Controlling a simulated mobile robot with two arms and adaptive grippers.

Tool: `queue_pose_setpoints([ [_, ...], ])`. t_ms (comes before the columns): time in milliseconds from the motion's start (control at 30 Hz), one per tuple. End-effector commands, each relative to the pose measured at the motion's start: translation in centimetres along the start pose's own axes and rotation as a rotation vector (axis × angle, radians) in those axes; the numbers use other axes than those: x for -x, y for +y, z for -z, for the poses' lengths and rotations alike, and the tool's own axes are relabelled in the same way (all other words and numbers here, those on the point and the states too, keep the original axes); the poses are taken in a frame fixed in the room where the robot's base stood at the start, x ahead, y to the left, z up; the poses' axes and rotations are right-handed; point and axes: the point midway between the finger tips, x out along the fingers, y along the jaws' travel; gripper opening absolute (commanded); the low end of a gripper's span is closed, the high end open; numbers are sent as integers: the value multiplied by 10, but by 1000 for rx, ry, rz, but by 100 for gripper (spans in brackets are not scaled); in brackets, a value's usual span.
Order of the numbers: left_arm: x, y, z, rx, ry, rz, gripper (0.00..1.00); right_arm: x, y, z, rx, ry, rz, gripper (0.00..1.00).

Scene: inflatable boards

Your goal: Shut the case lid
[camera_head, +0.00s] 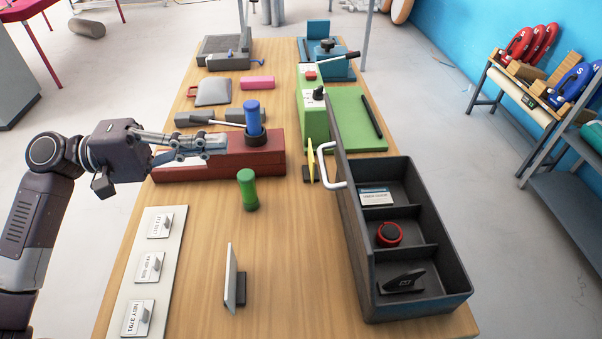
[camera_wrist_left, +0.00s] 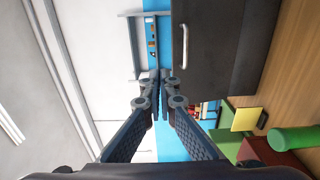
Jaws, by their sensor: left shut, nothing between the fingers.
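The dark grey case (camera_head: 456,262) stands open at the right of the table in the head view. Its lid (camera_head: 352,215) stands up roughly on edge along the case's left side. A pale handle (camera_head: 326,165) sits on the lid's outer face. In the left wrist view the lid (camera_wrist_left: 222,40) and its handle (camera_wrist_left: 183,46) show to the right of the fingertips. My left gripper (camera_head: 206,145) is shut and empty, over the table's left part near the red block, well left of the lid and apart from it. My right gripper is not in view.
The case holds a white labelled box (camera_head: 376,197), a red-ringed round part (camera_head: 389,233) and a black piece (camera_head: 403,281). A green cylinder (camera_head: 247,190), a yellow tag (camera_head: 311,160) and a standing panel (camera_head: 231,275) lie between gripper and case. A red block (camera_head: 225,167) carries a blue cylinder (camera_head: 253,117).

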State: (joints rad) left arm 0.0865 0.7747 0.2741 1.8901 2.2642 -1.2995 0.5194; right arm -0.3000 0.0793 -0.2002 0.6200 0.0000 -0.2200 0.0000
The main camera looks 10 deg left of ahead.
Motion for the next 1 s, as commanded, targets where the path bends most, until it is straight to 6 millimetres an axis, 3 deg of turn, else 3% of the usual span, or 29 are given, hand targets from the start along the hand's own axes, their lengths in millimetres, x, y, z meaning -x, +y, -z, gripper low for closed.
queue_pose_setpoints([
  [33, 0, -14, 0, 0, 0, 0, 0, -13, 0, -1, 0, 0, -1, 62],
  [200, 0, -41, 0, 0, -1, 0, 0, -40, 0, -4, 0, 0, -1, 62],
  [400, 1, -62, 0, 0, 0, 0, 0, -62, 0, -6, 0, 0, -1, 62],
  [667, -17, -59, -1, -1, -3, -1, 0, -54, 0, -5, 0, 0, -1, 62],
  [1000, -88, -57, -1, -1, -3, -3, 0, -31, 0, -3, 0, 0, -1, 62],
])
